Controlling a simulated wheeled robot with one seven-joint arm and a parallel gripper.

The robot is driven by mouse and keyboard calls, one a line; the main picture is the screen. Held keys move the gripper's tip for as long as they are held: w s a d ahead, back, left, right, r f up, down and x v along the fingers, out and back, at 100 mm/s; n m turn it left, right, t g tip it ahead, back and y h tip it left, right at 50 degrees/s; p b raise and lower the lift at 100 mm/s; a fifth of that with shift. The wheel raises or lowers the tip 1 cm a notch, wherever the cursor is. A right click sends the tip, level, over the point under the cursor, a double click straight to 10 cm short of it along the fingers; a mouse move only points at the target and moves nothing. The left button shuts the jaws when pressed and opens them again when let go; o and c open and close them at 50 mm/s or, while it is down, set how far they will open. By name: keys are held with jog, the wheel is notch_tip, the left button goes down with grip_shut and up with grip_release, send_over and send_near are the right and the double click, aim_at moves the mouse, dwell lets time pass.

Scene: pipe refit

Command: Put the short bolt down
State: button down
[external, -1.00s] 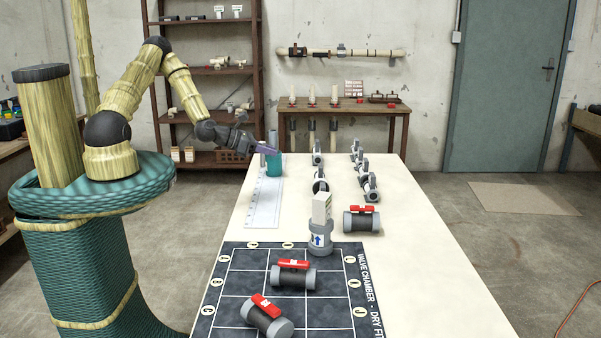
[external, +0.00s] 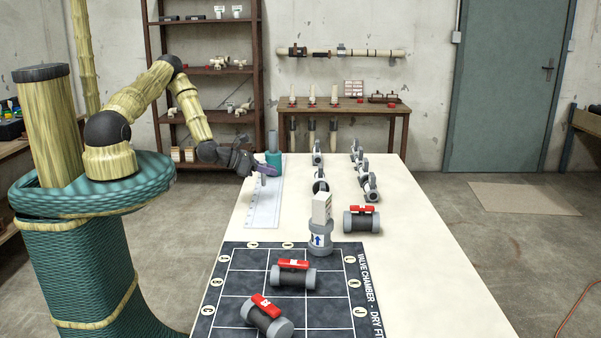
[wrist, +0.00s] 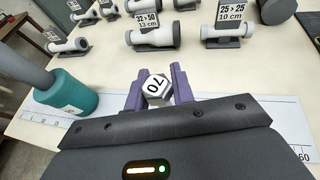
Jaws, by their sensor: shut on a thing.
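My gripper (external: 266,169) is over the far part of the white ruler board (external: 262,208) on the table. In the wrist view its two purple fingers (wrist: 157,84) are closed on the bolt (wrist: 156,91), whose pale hexagonal head is marked 70. The bolt's shank is hidden below the head in the wrist view. In the external view a small pale part of the bolt (external: 263,181) hangs under the fingers, above the board. I cannot tell exactly how high it is.
A teal cup (external: 273,159) with a grey rod stands just beyond my gripper. White pipe fittings (external: 320,182) on stands lie to the right. Red-handled valves (external: 361,219) and a dark grid mat (external: 229,313) are nearer.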

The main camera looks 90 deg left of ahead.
jog(key=shift+f, duration=1.85)
jog(key=shift+f, duration=0.15)
jog(key=c, duration=1.2)
grip_release()
